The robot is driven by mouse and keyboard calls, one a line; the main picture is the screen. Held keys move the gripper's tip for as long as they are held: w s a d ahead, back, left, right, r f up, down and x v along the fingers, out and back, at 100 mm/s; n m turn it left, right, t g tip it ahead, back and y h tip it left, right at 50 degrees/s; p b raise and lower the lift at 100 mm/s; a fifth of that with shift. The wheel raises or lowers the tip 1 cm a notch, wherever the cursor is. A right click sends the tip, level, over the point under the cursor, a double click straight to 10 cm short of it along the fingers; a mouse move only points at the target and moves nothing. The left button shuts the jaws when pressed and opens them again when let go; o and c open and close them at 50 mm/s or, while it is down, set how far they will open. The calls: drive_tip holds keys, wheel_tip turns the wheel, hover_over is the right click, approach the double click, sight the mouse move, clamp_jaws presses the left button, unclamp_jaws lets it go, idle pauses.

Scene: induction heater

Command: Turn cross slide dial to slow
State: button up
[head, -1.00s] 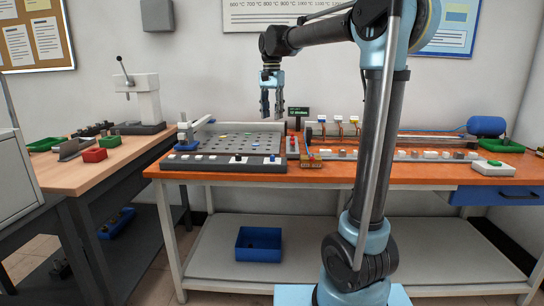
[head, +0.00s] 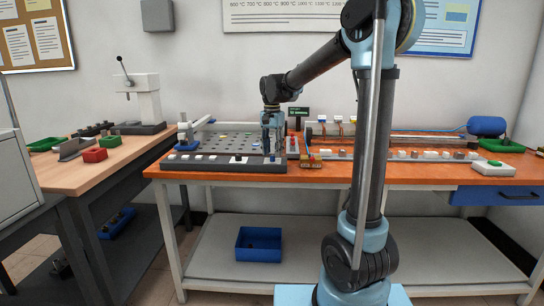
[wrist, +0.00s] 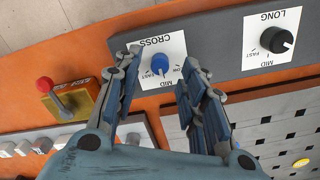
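The cross slide dial (wrist: 160,63) is a small blue knob on a white plate marked CROSS, FAST and MID, upside down in the wrist view; a third mark is partly hidden by a finger. Its exact pointer direction is too small to be sure of. My gripper (wrist: 161,66) is open, with one finger to each side of the blue knob; I cannot tell whether either touches it. In the head view my gripper (head: 272,153) points down over the right end of the grey front panel, and it hides the blue knob.
A black dial (wrist: 277,40) on a plate marked LONG sits to the right in the wrist view. A red-knobbed lever (wrist: 55,95) on a yellow box is to the left. The perforated grey plate (head: 225,142) lies behind the panel on the orange bench (head: 330,174).

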drive_tip(key=shift+f, duration=1.15)
drive_tip(key=shift+c, duration=0.3)
clamp_jaws()
drive_tip(key=shift+a, duration=0.1)
drive_tip(key=shift+w+r+n, duration=0.1)
drive_tip(key=shift+w+n, duration=0.05)
drive_tip(key=shift+n, duration=0.15)
idle(0.8)
drive_tip(key=shift+o, duration=0.3)
unclamp_jaws()
